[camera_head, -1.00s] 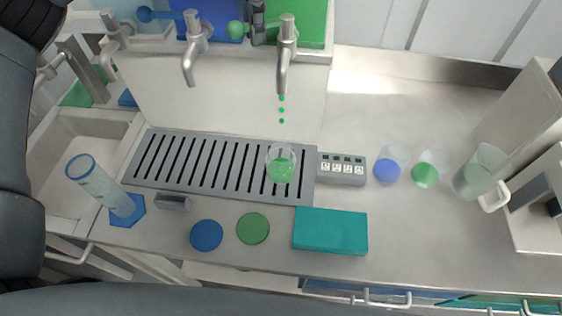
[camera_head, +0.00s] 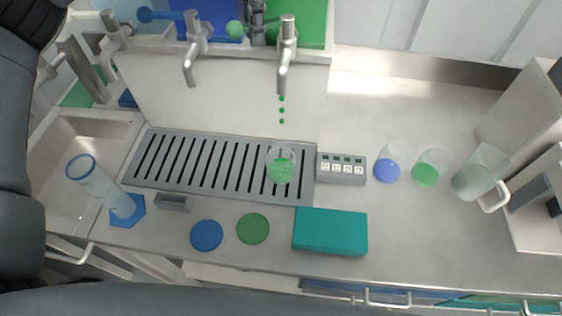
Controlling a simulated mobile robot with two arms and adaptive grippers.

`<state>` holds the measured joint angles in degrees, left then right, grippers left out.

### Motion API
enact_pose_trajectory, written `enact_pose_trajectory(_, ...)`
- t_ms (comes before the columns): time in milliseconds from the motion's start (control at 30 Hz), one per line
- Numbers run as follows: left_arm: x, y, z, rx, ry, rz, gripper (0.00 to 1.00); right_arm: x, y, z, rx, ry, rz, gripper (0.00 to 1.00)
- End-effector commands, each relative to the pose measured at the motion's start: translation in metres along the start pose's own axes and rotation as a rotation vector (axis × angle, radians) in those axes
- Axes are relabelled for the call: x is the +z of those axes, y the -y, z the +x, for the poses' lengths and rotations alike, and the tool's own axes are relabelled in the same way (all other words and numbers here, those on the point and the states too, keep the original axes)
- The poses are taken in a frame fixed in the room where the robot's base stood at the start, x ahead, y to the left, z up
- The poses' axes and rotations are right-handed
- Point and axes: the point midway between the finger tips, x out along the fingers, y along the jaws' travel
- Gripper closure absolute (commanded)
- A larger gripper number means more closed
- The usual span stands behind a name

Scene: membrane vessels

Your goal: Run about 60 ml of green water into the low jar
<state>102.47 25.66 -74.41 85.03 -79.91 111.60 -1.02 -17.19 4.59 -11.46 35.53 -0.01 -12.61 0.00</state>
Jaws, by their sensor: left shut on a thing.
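A clear low jar (camera_head: 281,176) stands on the slotted drain grate below the right-hand tap (camera_head: 287,50), with green water in its lower part. Green drops (camera_head: 282,109) fall from that tap's spout toward the jar. My right gripper is not in view.
A grey box with small displays (camera_head: 341,168) stands right of the grate (camera_head: 200,165). Blue and green cups (camera_head: 388,166) and a handled jug (camera_head: 474,180) stand farther right. A teal block (camera_head: 330,231) lies in front.

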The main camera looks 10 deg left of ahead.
Motion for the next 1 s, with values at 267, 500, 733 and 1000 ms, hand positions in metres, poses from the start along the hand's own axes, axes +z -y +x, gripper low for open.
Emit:
enact_pose_trajectory(267,0.002,-0.012,-0.002,-0.001,0.000,0.232,1.00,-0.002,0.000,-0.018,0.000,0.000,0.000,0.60)
enact_pose_trajectory(500,0.005,-0.022,-0.004,-0.001,0.000,0.413,1.00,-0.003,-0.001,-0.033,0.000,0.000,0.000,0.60)
enact_pose_trajectory(733,0.007,-0.027,-0.001,0.002,0.002,0.518,1.00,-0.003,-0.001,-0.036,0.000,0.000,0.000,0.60)
enact_pose_trajectory(1000,0.007,-0.027,-0.001,0.003,0.002,0.515,0.61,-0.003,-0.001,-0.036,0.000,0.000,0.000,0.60)
